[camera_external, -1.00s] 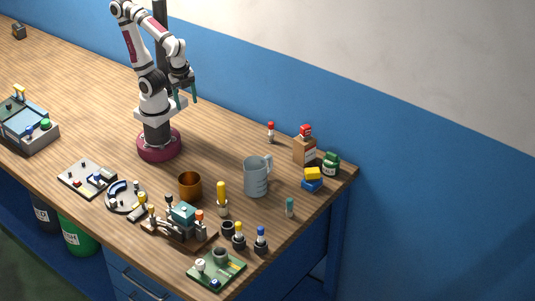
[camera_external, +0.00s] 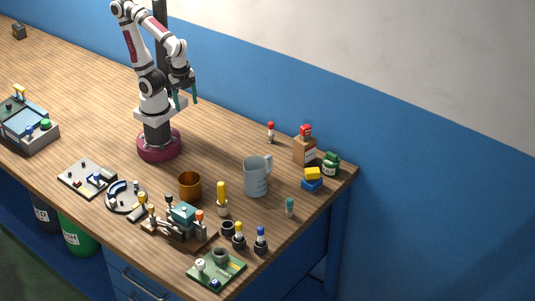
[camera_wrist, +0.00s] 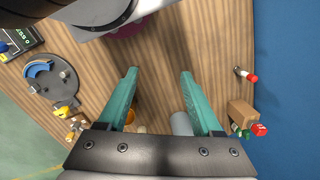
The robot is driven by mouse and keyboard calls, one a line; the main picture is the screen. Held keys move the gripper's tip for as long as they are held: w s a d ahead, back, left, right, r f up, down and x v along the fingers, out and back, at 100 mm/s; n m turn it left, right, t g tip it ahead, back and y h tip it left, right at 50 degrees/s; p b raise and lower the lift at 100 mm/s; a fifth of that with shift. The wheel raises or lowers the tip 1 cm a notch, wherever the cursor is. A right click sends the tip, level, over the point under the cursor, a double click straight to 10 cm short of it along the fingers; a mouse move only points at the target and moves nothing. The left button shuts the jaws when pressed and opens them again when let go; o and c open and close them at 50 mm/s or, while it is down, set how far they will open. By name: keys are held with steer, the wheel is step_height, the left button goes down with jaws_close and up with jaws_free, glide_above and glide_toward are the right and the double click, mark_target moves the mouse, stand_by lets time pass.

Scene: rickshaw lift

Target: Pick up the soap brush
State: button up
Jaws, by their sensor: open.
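I cannot single out the soap brush with certainty. An upright piece with a yellow handle and a pale lower end (camera_external: 222,198) stands on the wooden table between the copper cup and the grey mug, and may be it. My gripper (camera_external: 185,98) is raised above the table by my arm's base, well away from that piece. In the wrist view my gripper (camera_wrist: 159,73) has its two teal fingers apart, with only bare wood between the tips. The gripper body hides part of the table in that view.
A grey mug (camera_external: 256,176) and a copper cup (camera_external: 189,186) stand mid-table. A brown box (camera_external: 304,150), a green jar (camera_external: 331,163) and yellow and blue blocks (camera_external: 312,180) are at the right. A mechanical fixture (camera_external: 182,221) and green board (camera_external: 216,269) are near the front edge. The back left is mostly clear.

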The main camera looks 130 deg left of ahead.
steer(key=w+d+n+h, duration=0.5)
steer(key=w+d+n, duration=0.1)
steer(key=w+d, duration=0.15)
steer(key=n+t+h, duration=0.6)
steer(key=n+t, duration=0.4)
steer(key=n, duration=1.7)
glide_above(290, 203)
steer(key=s+a, duration=0.4)
step_height(290, 203, down, 11)
step_height(290, 203, down, 6)
steer(key=shift+t, duration=0.3)
steer(key=x, duration=0.5)
steer(key=shift+f, duration=0.4)
jaws_close()
